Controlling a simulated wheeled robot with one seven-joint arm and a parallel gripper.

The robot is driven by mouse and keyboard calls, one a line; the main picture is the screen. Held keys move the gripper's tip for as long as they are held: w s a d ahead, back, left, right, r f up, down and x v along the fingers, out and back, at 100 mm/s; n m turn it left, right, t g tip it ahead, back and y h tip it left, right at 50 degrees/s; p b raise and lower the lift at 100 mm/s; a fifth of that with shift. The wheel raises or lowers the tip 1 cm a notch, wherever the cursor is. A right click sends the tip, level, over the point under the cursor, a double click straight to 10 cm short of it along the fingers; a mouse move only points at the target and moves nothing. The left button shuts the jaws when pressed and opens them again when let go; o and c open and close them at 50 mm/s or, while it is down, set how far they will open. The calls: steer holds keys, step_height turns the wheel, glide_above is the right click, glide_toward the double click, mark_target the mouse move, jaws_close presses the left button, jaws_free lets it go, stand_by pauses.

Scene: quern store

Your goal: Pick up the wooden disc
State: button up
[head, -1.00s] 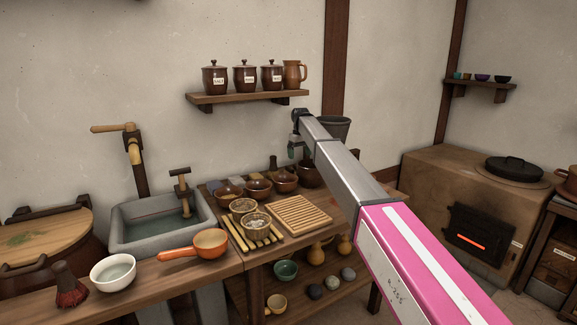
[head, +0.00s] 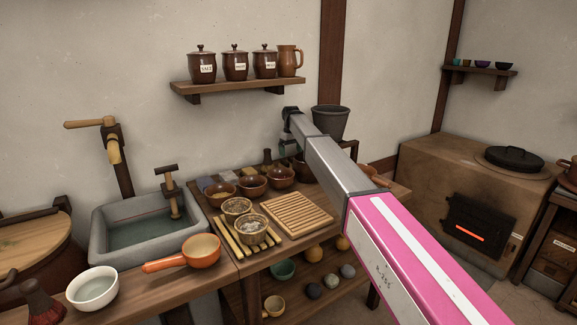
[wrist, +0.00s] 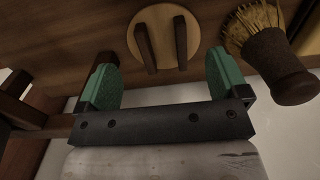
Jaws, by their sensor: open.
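The wooden disc (wrist: 155,38) is at the top middle of the wrist view. It is pale and round, with two dark bars across its face, and its upper part is close to the picture's edge. My gripper (wrist: 163,80) has green fingers, spread apart and empty. The disc shows beyond the fingertips, roughly between them and apart from them. In the head view I cannot make out the disc, and my arm hides most of my gripper.
A bristle brush (wrist: 275,60) with a dark handle is right of the disc. In the head view, the counter holds brown bowls (head: 252,184), a slatted board (head: 292,214) and a dark grey bucket (head: 331,122) stands behind my arm. A shelf (head: 238,88) of jars hangs above.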

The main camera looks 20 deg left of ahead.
mark_target(291, 165)
steer(key=shift+f, duration=2.65)
steer(key=shift+s, duration=0.1)
steer(key=c, duration=1)
